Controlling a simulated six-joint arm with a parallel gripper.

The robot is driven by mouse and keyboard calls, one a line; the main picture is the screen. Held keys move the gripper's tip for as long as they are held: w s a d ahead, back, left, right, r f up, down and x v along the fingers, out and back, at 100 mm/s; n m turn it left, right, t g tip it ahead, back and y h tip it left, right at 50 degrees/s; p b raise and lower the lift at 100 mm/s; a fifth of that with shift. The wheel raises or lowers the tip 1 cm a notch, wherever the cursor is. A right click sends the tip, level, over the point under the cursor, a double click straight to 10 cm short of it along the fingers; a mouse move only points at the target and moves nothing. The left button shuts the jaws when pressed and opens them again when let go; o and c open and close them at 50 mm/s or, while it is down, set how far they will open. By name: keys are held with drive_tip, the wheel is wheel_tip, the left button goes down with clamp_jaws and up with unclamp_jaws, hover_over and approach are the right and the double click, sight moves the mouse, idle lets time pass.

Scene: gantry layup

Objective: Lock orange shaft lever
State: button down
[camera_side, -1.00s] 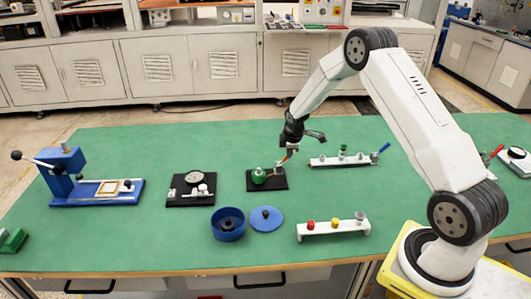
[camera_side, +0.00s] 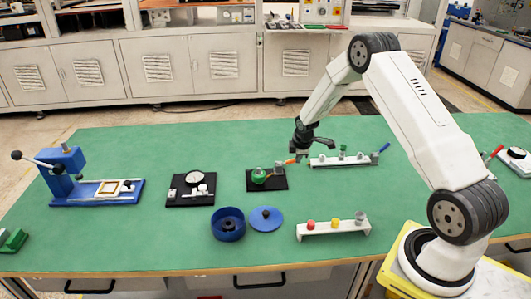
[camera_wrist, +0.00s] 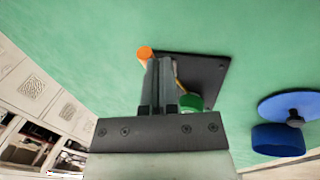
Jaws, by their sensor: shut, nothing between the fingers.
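The black base plate (camera_side: 280,185) lies on the green table and carries a green round part (camera_side: 260,176) and a small grey post. The orange lever (camera_side: 289,161) sticks out to the right of the post, lying nearly level. My gripper (camera_side: 300,157) is shut and empty, pointing down by the lever's outer end. In the wrist view my fingers (camera_wrist: 164,62) are together, with the orange lever tip (camera_wrist: 145,52) just left of them. The plate (camera_wrist: 208,72) and the green part (camera_wrist: 190,102) show to their right. The fingers hide much of the lever; contact cannot be told.
A blue bowl (camera_side: 228,228) and blue lid (camera_side: 266,222) lie in front. A white rack (camera_side: 318,234) with coloured knobs and a black gauge plate (camera_side: 176,200) stand nearby.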

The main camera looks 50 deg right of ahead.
drive_tip(key=shift+s+d+f, duration=0.25)
drive_tip(key=shift+f, duration=0.3)
drive_tip(key=shift+w+a+r, duration=0.1)
drive_tip(key=shift+w+a, duration=0.1)
drive_tip(key=shift+w+a+r, duration=0.25)
drive_tip(key=shift+w+a, duration=0.1)
drive_tip(key=shift+s+a+r, duration=0.1)
idle(0.4)
drive_tip(key=shift+s+a+r, duration=0.4)
drive_tip(key=shift+s+a, duration=0.05)
drive_tip(key=s+d+r, duration=0.2)
drive_tip(key=s+r, duration=0.5)
drive_tip(key=s, duration=0.1)
drive_tip(key=shift+s, duration=0.35)
